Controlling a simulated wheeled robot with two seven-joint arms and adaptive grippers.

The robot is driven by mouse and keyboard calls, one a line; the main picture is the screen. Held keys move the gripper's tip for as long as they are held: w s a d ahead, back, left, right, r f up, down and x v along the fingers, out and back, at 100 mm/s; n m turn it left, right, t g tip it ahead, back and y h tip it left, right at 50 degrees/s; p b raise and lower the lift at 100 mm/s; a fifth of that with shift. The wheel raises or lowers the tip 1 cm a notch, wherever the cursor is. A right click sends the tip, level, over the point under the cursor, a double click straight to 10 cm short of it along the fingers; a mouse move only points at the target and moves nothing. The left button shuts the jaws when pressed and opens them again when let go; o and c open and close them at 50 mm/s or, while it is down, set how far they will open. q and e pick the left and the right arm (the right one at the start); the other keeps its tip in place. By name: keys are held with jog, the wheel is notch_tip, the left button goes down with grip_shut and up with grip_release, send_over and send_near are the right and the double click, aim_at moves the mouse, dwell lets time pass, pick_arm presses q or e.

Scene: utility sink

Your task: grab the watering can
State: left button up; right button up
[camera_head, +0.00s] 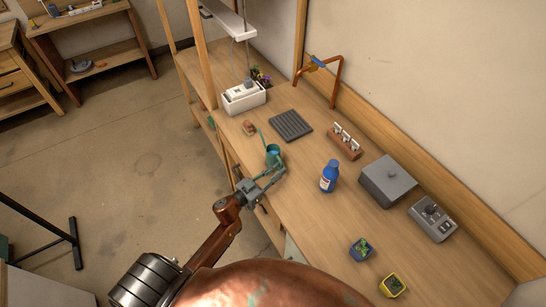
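The watering can (273,155) is small and teal, with a thin spout pointing up and to the left. It stands upright near the front edge of the wooden bench. My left gripper (273,176) is at the near side of the can, with its fingers spread and pointing toward it. The fingertips are very close to the can's lower part; I cannot tell whether they touch it. The can's near lower side is partly hidden by the gripper. My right gripper is not in view.
On the bench (310,211), a blue bottle (329,176) stands right of the can. A dark ribbed tray (290,126) and white planter box (243,97) lie beyond it. A grey box (387,181) and two small pots (361,249) are further right.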

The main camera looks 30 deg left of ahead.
pick_arm(q)
jog(key=x, duration=0.2)
jog(key=shift+w+d, duration=0.15)
jog(key=shift+w, duration=0.25)
jog(key=shift+c, duration=0.4)
grip_shut()
